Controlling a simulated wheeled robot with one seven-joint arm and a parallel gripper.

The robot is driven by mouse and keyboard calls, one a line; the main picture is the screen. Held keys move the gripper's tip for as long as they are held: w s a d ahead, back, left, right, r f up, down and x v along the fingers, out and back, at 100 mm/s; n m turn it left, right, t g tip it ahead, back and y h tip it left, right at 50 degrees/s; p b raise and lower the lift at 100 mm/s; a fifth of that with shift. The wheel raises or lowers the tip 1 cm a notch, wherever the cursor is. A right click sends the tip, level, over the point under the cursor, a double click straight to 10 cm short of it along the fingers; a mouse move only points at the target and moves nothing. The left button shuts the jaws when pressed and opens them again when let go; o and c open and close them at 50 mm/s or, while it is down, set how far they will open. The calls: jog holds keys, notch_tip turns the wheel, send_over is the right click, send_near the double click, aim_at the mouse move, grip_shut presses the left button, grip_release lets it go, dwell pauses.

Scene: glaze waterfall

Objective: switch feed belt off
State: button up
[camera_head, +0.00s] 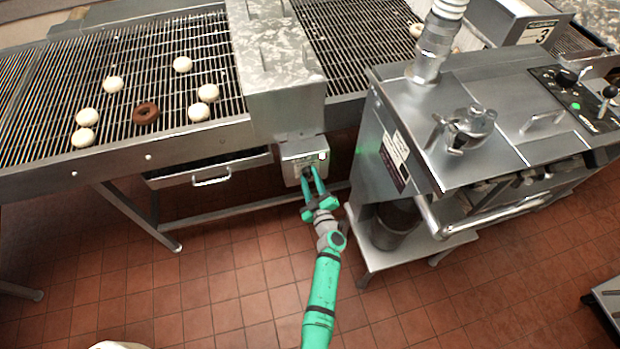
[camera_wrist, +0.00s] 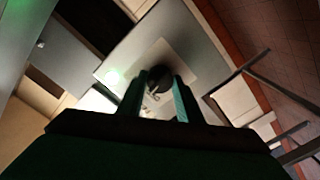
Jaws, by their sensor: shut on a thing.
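The feed belt's control box (camera_head: 293,157) is a small grey metal box under the hood of the wire conveyor. My green gripper (camera_head: 312,180) reaches up to its front face from below. In the wrist view, a dark round knob (camera_wrist: 161,84) on a pale plate sits between the two green fingers of my gripper (camera_wrist: 160,92). The fingers are closed on the knob. The knob's markings and exact angle are too small and dark to read.
The wire conveyor (camera_head: 60,155) carries several pale rounds and one brown ring (camera_head: 145,113). A metal hood (camera_head: 280,70) spans it. A steel glazing machine (camera_head: 450,110) on a stand (camera_head: 365,262) is close on the right of my arm. Tiled floor (camera_head: 190,310) is open at the front left.

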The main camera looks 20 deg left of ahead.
jog(key=n, duration=0.4)
jog(key=shift+n, duration=0.4)
dwell(0.4)
jog(key=o, duration=1)
jog(key=shift+o, duration=0.2)
jog(key=shift+s, duration=0.1)
jog(key=v, duration=1)
jog(key=shift+s+d, duration=0.25)
jog(key=shift+s, duration=0.05)
